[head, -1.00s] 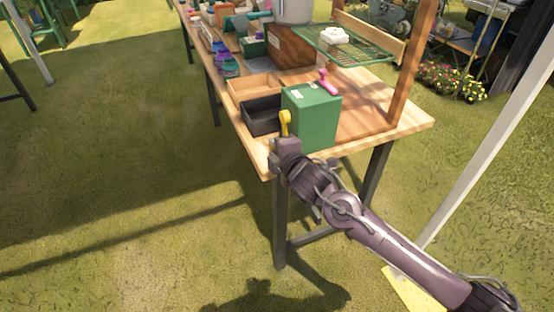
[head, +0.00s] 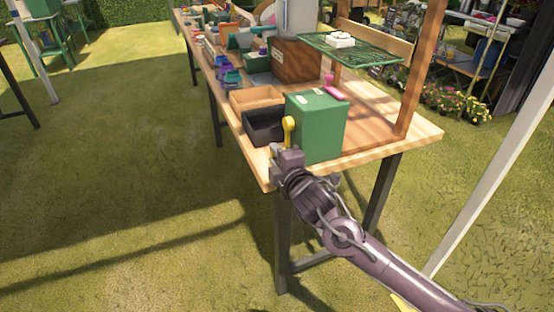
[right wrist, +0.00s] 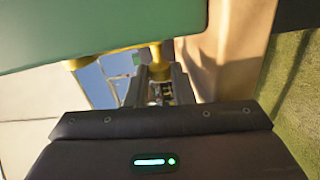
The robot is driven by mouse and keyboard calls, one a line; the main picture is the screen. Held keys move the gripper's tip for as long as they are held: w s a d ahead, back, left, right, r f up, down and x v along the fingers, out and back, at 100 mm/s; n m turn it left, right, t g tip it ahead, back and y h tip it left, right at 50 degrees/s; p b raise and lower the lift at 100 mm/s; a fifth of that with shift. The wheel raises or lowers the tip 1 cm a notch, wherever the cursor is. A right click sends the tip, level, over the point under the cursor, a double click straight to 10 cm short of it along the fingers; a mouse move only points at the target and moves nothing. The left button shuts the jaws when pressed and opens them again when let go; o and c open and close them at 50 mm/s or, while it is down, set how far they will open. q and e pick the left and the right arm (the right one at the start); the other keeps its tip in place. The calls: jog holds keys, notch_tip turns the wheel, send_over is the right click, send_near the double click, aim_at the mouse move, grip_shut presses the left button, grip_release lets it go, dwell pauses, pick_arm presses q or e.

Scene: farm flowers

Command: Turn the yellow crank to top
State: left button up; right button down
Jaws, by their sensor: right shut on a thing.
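The yellow crank (head: 289,127) is on the near left side of the green box (head: 325,135), at the near end of the wooden table. Its rounded upper end shows above my right gripper (head: 275,151), which covers the lower part. In the right wrist view the yellow crank (right wrist: 159,56) runs along the green box (right wrist: 80,28). The fingers of my right gripper (right wrist: 160,82) close around its handle end. My left gripper is in neither view.
A black tray (head: 252,138) and a wooden tray (head: 236,101) stand left of the green box. A pink object (head: 335,93) is on top of the box. A wooden post (head: 421,75) with a green wire shelf (head: 375,57) rises at right. Grass surrounds the table.

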jog(key=shift+f, duration=0.1)
dwell(0.3)
jog(key=c, duration=1.3)
grip_release()
jog(key=shift+f, duration=0.1)
